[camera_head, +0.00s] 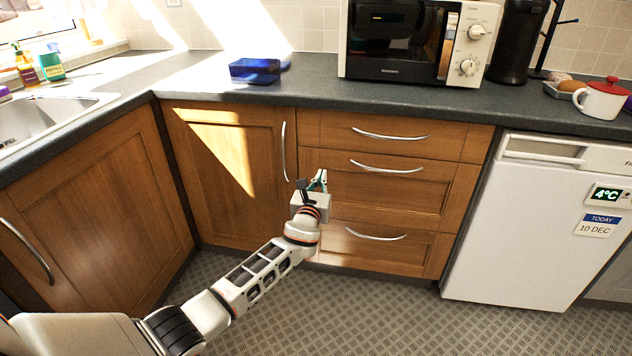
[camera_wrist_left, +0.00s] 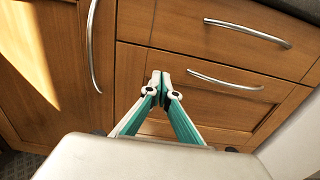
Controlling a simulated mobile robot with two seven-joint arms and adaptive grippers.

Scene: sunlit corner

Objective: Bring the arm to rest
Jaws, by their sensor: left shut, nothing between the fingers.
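My left arm reaches in from the lower left in the head view. Its gripper (camera_head: 320,176) is in front of the wooden cabinets, near the boundary between the cupboard door (camera_head: 228,170) and the drawers (camera_head: 385,190). In the left wrist view the gripper's two green-and-white fingers (camera_wrist_left: 161,82) meet at their tips. It is shut and empty. The drawers also show behind it in the left wrist view (camera_wrist_left: 225,105). Whether the fingers touch the cabinet front cannot be told. My right gripper is not in view.
The dark worktop (camera_head: 330,97) runs above the cabinets, with a blue container (camera_head: 254,71) and a microwave (camera_head: 415,40) on it. A white fridge (camera_head: 535,220) stands at the right. Metal handles (camera_head: 284,150) stick out from the fronts. The patterned floor (camera_head: 370,315) is clear.

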